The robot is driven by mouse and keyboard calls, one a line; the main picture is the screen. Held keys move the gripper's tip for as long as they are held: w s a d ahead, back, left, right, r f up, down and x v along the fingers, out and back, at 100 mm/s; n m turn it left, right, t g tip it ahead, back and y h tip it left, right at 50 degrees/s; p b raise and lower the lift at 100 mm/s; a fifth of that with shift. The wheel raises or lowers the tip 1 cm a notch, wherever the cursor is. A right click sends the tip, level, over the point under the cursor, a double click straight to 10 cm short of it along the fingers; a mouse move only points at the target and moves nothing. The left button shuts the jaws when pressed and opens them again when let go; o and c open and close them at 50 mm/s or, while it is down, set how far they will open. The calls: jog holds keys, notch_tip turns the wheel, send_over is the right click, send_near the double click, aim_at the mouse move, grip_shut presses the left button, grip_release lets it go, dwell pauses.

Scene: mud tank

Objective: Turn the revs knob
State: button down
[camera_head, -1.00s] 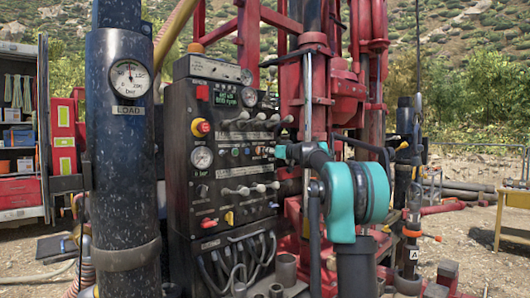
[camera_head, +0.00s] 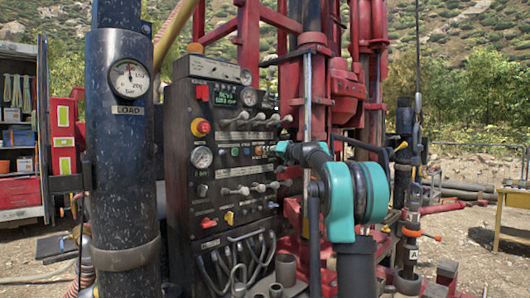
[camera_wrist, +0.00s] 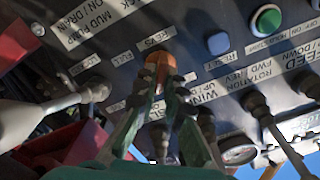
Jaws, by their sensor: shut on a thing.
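The orange revs knob (camera_wrist: 160,66) sits on the dark control panel, just below a small label that seems to read REVS, in the wrist view. My gripper (camera_wrist: 163,82) has its two dark fingers shut on the knob, with the tips at its near edge. In the head view my gripper (camera_head: 272,151) reaches the panel from the right, and a bit of the orange knob (camera_head: 258,151) shows at its tip. Most of the knob's grip contact is hidden by the fingers.
The control panel (camera_head: 180,130) carries several levers (camera_head: 240,118) above and below the knob, a red-yellow stop button (camera_head: 201,127) and gauges. In the wrist view, a blue button (camera_wrist: 218,43) and green button (camera_wrist: 267,20) lie right of the knob. A black cylinder (camera_head: 122,180) stands left.

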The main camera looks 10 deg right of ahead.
jog(key=shift+m, duration=0.6)
jog(key=c, duration=1.6)
grip_release()
jog(key=shift+d, duration=0.1)
jog(key=v, duration=1.2)
